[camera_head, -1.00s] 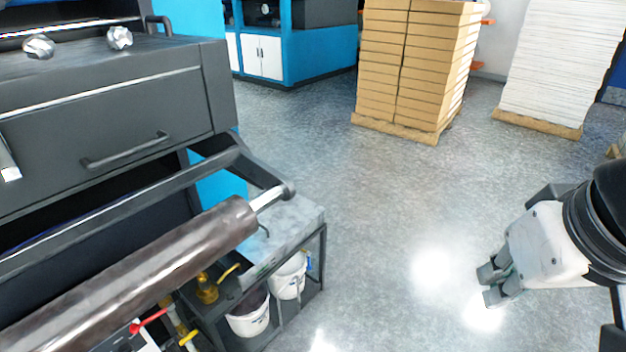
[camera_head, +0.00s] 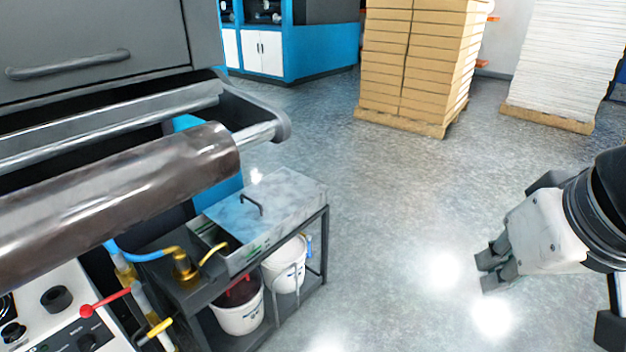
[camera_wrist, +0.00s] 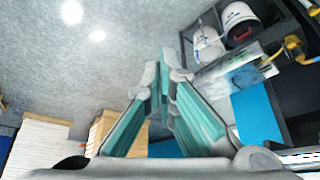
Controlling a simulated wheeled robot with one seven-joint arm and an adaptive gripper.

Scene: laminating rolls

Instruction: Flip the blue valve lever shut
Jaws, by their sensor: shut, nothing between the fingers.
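My gripper (camera_head: 492,268) is shut and empty, held over open floor at the right of the head view. It also shows in the wrist view (camera_wrist: 164,78), fingertips close together. Red (camera_head: 106,302) and yellow (camera_head: 159,328) levers sit on pipes at the lower left. My gripper is well to the right of all these.
A dark cart (camera_head: 324,250) carries a metal tray with a lid (camera_head: 262,208); white buckets (camera_head: 285,265) stand on its lower shelf. A large dark roller (camera_head: 120,195) juts out above its left side. Stacked boxes (camera_head: 410,60) stand behind. The floor between cart and gripper is clear.

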